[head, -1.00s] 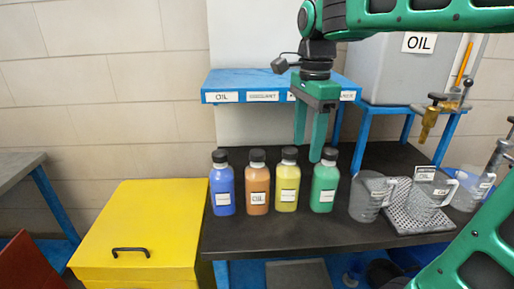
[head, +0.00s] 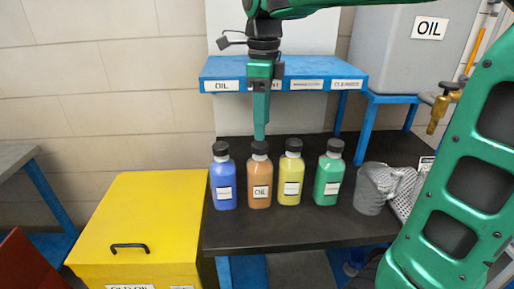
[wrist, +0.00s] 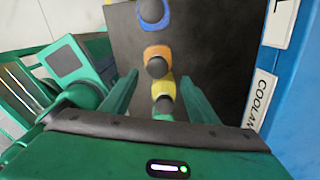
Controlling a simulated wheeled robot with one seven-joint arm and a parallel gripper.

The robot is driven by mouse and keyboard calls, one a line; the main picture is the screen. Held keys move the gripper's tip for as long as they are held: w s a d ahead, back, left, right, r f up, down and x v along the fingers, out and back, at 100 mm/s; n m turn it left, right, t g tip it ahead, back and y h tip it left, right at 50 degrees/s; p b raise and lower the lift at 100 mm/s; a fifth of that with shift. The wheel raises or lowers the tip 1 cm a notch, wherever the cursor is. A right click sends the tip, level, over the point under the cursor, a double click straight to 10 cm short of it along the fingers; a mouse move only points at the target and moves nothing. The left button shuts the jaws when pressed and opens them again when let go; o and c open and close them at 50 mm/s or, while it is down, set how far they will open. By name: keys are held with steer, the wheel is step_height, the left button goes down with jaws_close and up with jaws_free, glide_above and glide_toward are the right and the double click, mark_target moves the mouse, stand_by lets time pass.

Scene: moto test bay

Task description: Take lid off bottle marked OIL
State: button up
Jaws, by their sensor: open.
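The bottle marked OIL is the orange one (head: 260,182), with a white label and black lid (head: 259,147), upright on the dark bench. My gripper (head: 261,132) points down just above that lid in the head view, its fingers seen edge-on. In the wrist view my gripper (wrist: 159,78) is open and empty. The orange bottle's lid (wrist: 157,67) shows between its fingertips, with the yellow bottle's lid (wrist: 164,103) nearer the palm. I cannot tell the exact gap from fingertips to lid.
A blue bottle (head: 223,183) stands close on the left; yellow (head: 289,183) and green (head: 328,181) bottles stand on the right. A blue labelled shelf (head: 284,72) is behind. A clear jug (head: 369,190) stands farther right. The bench front is clear.

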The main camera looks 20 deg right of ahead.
mark_target(260, 144)
steer(key=shift+s+a+f, duration=0.1)
steer(key=shift+a+f, duration=0.1)
steer(key=shift+f, duration=1.1)
steer(key=shift+a+f, duration=0.15)
steer(key=shift+f, duration=1.15)
steer(key=c, duration=1.1)
